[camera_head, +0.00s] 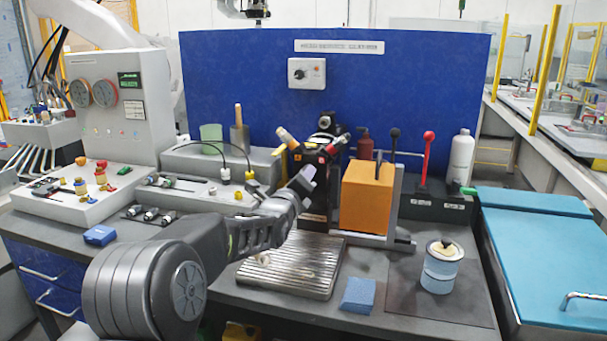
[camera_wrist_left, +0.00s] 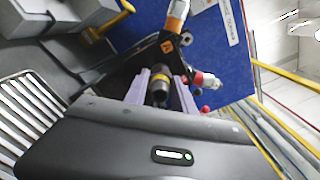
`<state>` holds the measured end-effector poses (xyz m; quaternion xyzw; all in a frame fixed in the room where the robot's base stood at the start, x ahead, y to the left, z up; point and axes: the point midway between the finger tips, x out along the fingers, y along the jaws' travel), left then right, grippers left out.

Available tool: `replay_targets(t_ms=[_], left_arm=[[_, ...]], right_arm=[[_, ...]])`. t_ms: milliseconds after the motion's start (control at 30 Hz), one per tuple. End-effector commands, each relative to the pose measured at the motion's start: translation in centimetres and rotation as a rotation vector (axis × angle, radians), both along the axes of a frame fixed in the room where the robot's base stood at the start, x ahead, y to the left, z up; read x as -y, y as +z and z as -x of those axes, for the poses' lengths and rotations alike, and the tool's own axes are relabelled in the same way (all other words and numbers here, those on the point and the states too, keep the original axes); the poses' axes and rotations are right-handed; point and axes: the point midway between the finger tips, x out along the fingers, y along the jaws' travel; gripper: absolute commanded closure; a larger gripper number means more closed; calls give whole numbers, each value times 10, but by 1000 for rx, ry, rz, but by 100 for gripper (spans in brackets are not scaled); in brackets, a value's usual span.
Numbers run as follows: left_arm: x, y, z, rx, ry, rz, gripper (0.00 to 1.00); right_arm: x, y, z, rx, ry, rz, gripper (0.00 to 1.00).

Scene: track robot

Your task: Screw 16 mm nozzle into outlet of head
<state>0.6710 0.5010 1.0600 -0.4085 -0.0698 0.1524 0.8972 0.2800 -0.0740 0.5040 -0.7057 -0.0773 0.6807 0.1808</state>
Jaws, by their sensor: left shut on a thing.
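My left gripper (camera_head: 308,174) is in front of the black head (camera_head: 313,155) on its stand. In the left wrist view its two pale fingers (camera_wrist_left: 161,92) are shut on a dark cylindrical nozzle (camera_wrist_left: 159,84) with a yellow-orange band. The nozzle points towards the head (camera_wrist_left: 168,44), which carries an orange-and-white fitting (camera_wrist_left: 177,14) and a red-and-white fitting (camera_wrist_left: 204,79). I cannot tell whether the nozzle touches the outlet, or read its size. In the head view the gripper and arm hide the nozzle and part of the head. My right gripper is not in view.
An orange block (camera_head: 366,197) stands right of the head, beside black-knobbed and red-knobbed levers. A ribbed metal tray (camera_head: 291,267) lies below. A blue sponge (camera_head: 358,294) and a lidded container (camera_head: 441,268) are at front right. Several fittings lie on a rack (camera_head: 150,214) at left.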

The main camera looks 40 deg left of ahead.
Motion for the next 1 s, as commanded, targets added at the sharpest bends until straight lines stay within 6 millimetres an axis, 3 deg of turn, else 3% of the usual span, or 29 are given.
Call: replay_targets(t_ms=[100, 200, 467, 500, 767, 933, 1000], left_arm=[[1, 3, -1, -72, -3, -207, 100], [0, 2, -1, -106, -2, -304, 100], [0, 0, 0, -116, -1, -331, 100], [0, 0, 0, -116, -1, -330, 63], [0, 0, 0, -115, -1, -328, 42], [0, 0, 0, -114, -1, -327, 41], [0, -1, 0, -115, 0, -326, 45]], right_arm=[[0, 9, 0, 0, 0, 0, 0], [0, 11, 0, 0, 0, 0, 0], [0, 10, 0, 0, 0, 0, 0], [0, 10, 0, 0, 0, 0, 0], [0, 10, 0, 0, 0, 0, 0], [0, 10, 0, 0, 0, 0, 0], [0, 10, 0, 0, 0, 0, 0]])
